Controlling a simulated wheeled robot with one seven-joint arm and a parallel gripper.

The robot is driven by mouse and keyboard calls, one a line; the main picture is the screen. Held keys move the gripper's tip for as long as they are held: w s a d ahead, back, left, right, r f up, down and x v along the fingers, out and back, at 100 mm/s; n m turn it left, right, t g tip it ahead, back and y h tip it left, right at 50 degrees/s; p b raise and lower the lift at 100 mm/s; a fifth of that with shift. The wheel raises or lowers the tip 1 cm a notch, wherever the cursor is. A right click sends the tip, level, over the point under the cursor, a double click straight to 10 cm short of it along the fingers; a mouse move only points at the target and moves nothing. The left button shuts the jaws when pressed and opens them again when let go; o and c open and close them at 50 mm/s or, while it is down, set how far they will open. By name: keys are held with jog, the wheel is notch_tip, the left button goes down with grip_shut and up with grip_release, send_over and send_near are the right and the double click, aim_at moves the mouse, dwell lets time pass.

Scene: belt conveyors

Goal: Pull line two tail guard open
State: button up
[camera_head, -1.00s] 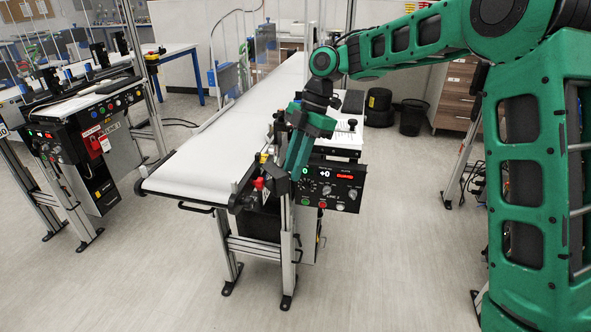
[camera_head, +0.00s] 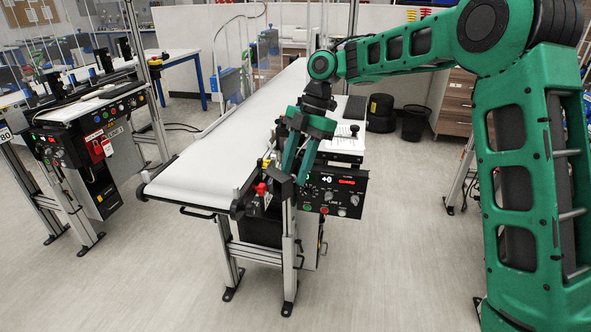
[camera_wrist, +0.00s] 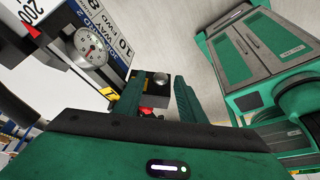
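The line 2 conveyor (camera_head: 215,160) runs away from me in the middle of the head view, with a bare white belt. A black handle bar (camera_head: 197,212) shows below its near tail end; I cannot tell the guard's exact outline. My gripper (camera_head: 292,172) points down at the near right corner, beside the black control panel (camera_head: 337,190) with its lit red sign. In the wrist view the two green fingers (camera_wrist: 155,100) are apart. A dark box with a silver round knob (camera_wrist: 160,79) and a red part (camera_wrist: 149,112) show between and beyond them. Contact cannot be told.
A red knob (camera_head: 261,189) sits at the belt's near right corner. A round dial gauge (camera_wrist: 91,47) is close to the fingers in the wrist view. Another conveyor with a panel (camera_head: 85,145) stands at left. Floor in front is clear.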

jog(key=v, duration=1)
jog(key=shift+w+r, duration=0.2)
jog(key=shift+r, duration=0.15)
jog(key=s+d+f+m+t+h, duration=0.1)
jog(key=s+d+f+m, duration=0.1)
jog(key=s+d+m, duration=0.8)
jog(key=s+d+f+m+t+h, duration=0.1)
jog(key=s+d+f+m+h, duration=0.15)
jog(key=s+d+m, duration=0.7)
jog(key=s+d+f+m, duration=0.4)
jog(key=s+d+m, duration=0.2)
jog(key=s, duration=0.3)
jog(key=s+d+f+m, duration=0.4)
jog(key=s+d+m, duration=0.3)
jog(key=s+d, duration=0.1)
jog(key=shift+s+t, duration=0.3)
jog(key=shift+s, duration=0.55)
